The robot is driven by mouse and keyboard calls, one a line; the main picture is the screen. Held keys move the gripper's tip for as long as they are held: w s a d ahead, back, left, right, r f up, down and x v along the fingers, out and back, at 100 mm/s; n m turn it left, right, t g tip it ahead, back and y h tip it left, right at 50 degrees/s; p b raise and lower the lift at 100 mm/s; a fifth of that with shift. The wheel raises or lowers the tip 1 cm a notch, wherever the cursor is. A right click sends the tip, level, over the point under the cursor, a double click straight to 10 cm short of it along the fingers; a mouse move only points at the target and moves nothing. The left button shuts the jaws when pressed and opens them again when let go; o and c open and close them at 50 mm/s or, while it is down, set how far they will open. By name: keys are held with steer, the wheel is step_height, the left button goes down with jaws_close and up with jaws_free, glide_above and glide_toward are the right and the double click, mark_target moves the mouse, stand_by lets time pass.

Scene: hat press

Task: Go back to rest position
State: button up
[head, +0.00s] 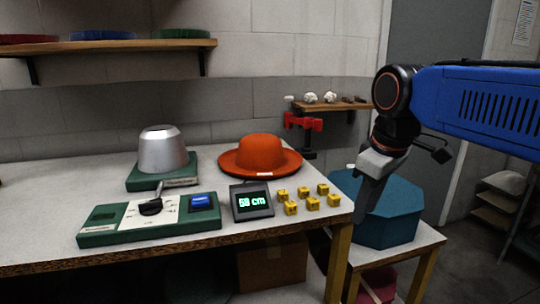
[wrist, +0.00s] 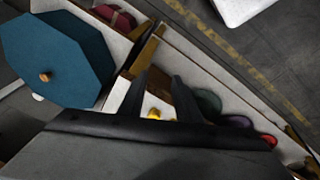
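My gripper (head: 364,205) hangs from the blue arm at the right of the head view, fingers pointing down. It is beyond the table's right edge and in front of the teal octagonal box in the picture. In the wrist view my gripper (wrist: 162,78) shows two dark fingers apart with nothing held between them. An orange hat (head: 262,153) rests on the white table (head: 45,195), well left of the gripper. A silver dome press (head: 163,150) stands on a green base at the table's left.
Several yellow cubes (head: 291,208) lie near the right edge. The teal box (head: 392,225) stands on a side table. Shelves (head: 110,46) hang on the wall.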

steer(key=s+d+f+m+t, duration=0.1)
steer(key=s+d+f+m, duration=0.3)
steer(key=f, duration=0.5)
steer(key=s+d+f+m+t, duration=0.1)
steer(key=s+d+f+m, duration=0.3)
steer(key=s+f, duration=0.4)
steer(key=shift+s+d+f+h, duration=0.3)
steer(key=shift+s+f, duration=0.1)
steer(key=shift+f, duration=0.05)
